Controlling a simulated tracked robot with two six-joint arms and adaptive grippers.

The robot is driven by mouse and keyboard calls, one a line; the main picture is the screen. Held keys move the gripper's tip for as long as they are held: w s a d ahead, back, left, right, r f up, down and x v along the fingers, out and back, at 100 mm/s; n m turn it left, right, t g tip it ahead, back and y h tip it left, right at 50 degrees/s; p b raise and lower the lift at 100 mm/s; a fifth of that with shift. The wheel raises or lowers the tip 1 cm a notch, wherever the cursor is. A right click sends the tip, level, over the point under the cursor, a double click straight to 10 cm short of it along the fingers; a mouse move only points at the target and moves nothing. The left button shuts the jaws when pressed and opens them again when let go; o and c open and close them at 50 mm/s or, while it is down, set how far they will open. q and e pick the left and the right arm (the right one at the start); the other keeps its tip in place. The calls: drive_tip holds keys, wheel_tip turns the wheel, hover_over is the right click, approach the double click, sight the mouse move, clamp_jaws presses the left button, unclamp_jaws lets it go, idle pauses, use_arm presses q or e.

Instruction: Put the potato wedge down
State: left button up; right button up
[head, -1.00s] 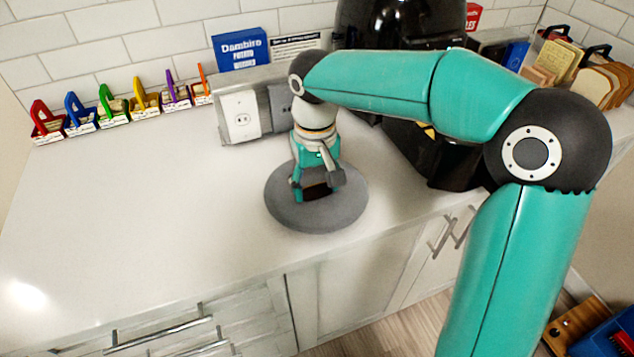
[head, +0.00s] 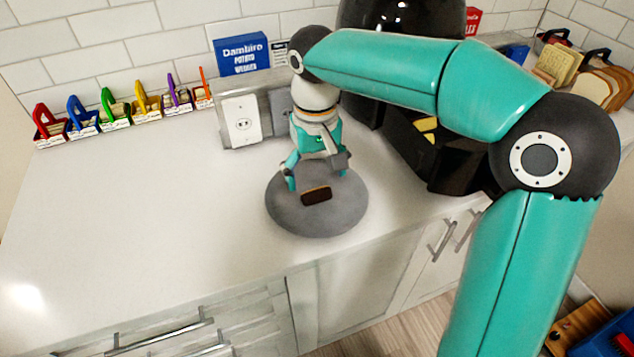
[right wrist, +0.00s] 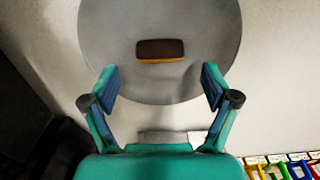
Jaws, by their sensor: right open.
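The potato wedge (head: 316,195) is a small dark brown block with an orange-yellow lower edge. It lies on the round grey plate (head: 300,219) on the white counter. The right wrist view also shows the wedge (right wrist: 160,50) on the plate (right wrist: 110,55), ahead of my fingers and apart from them. My right gripper (head: 317,179) is open and empty over the back part of the plate; its spread fingers (right wrist: 160,88) show in the right wrist view. My left gripper is not in view.
A blue box (head: 241,54) and a wall outlet (head: 242,121) are behind the plate. A black appliance (head: 447,150) stands to the right. The counter left of the plate is clear.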

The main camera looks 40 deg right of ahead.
sight(316, 190)
wheel_tip(316, 190, up, 8)
drive_tip(key=p, duration=0.1)
drive_tip(key=shift+f, duration=0.1)
idle(0.5)
